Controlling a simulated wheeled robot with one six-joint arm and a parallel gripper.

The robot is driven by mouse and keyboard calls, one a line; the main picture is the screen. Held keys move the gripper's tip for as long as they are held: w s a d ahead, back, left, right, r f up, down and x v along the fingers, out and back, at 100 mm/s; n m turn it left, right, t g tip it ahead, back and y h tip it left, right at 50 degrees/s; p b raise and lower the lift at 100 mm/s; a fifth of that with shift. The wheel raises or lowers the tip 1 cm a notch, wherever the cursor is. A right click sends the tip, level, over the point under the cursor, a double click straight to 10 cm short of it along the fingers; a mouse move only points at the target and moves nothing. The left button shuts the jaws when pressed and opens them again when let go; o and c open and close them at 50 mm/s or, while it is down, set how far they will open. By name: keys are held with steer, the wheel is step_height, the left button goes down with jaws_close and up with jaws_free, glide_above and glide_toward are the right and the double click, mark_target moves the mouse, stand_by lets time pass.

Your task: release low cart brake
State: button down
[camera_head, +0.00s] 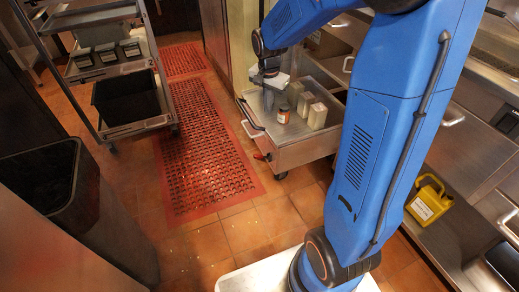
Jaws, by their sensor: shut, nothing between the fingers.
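The low cart (300,154) is a steel cart right of the red floor mat, partly hidden behind my blue arm. A small red-orange lever (261,156) shows low at its front left corner, near a dark caster (281,175). I take this lever to be the brake; its position is too small to tell. My gripper (271,76) is shut and empty, above the back left part of the cart top, apart from the lever. The fingertips are small and partly lost against the grey cart.
A jar (284,114) and pale containers (317,116) stand on the cart. A tall shelf cart (137,126) with a black bin is at the upper left. The red mat (205,150) lies clear between.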

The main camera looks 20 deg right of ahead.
steer(key=w+d+f+m+g, duration=0.1)
steer(key=w+f+m, duration=0.2)
steer(key=w+f, duration=0.3)
steer(key=w+d+f+m, duration=0.1)
steer(key=w+f+m, duration=0.2)
steer(key=w+f, duration=0.4)
step_height(320, 180, down, 9)
steer(key=shift+w+d+r+m+g, duration=0.1)
steer(key=shift+w+d+m+g, duration=0.05)
steer(key=shift+d+m+g, duration=0.2)
steer(key=shift+a, duration=0.1)
glide_above(261, 157)
steer(key=w, duration=0.2)
step_height(261, 157, down, 12)
steer(key=shift+f, duration=0.25)
steer(key=shift+s+a+f, duration=0.1)
steer(key=shift+s+f, duration=0.05)
steer(key=shift+f, duration=0.35)
